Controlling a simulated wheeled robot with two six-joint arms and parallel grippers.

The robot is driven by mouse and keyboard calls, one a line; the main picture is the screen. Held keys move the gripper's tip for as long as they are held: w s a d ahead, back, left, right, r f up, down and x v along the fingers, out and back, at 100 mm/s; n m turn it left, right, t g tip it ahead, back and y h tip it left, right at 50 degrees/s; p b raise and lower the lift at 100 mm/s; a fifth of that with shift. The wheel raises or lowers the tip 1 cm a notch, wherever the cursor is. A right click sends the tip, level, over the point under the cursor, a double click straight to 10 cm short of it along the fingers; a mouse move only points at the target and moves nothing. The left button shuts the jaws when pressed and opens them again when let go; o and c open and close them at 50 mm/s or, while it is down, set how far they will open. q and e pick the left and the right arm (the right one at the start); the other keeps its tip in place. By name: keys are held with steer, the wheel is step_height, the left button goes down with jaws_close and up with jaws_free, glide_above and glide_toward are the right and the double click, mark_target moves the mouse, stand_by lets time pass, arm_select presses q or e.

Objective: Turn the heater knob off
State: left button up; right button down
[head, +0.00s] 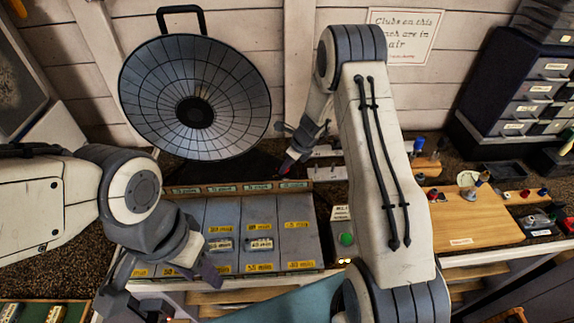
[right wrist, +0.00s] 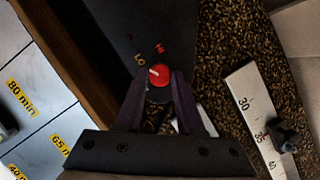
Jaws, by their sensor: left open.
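The heater (head: 160,85) is a round dark dish with a handle on top, at the back left in the head view. Its red knob (right wrist: 159,75) sits on a black panel in the right wrist view, with LO and HI marks beside it. The knob's white line points left, toward the LO side. My right gripper (right wrist: 159,82) has its two dark fingers on either side of the knob, with narrow gaps that look open; contact is not clear. It also shows small beside the heater base in the head view (head: 290,160). My left gripper (head: 160,288) is open and empty at the lower left.
A tray with grey timed slots (head: 226,218) lies in front of the heater. A box with a green button (head: 346,239) stands beside my right arm. A wooden board (head: 470,225) and drawer units (head: 535,90) are at the right. A ruled white strip (right wrist: 250,110) lies near the knob.

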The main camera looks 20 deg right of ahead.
steer(key=shift+d+n, duration=0.1)
steer(key=shift+n, duration=0.3)
steer(key=shift+w+n+g+y, duration=0.1)
steer(key=shift+n+g+y, duration=0.3)
steer(key=shift+n, duration=0.5)
steer(key=n, duration=0.2)
steer(key=shift+w+d+n+g+y, duration=0.1)
steer(key=shift+n+g+y, duration=0.2)
steer(key=shift+n+g, duration=0.1)
steer(key=n, duration=0.2)
steer(key=n+g+b, duration=0.1)
steer(key=n, duration=0.1)
steer(key=shift+w+f+g+b, duration=0.1)
steer(key=shift+w+g+b, duration=0.05)
steer(key=shift+g+b, duration=0.15)
steer(key=shift+n+g+b, duration=0.4)
steer(key=shift+n+b, duration=0.05)
steer(key=shift+n, duration=0.85)
steer(key=shift+w, duration=0.1)
steer(key=c, duration=0.5)
jaws_free()
steer(key=shift+c, duration=0.2)
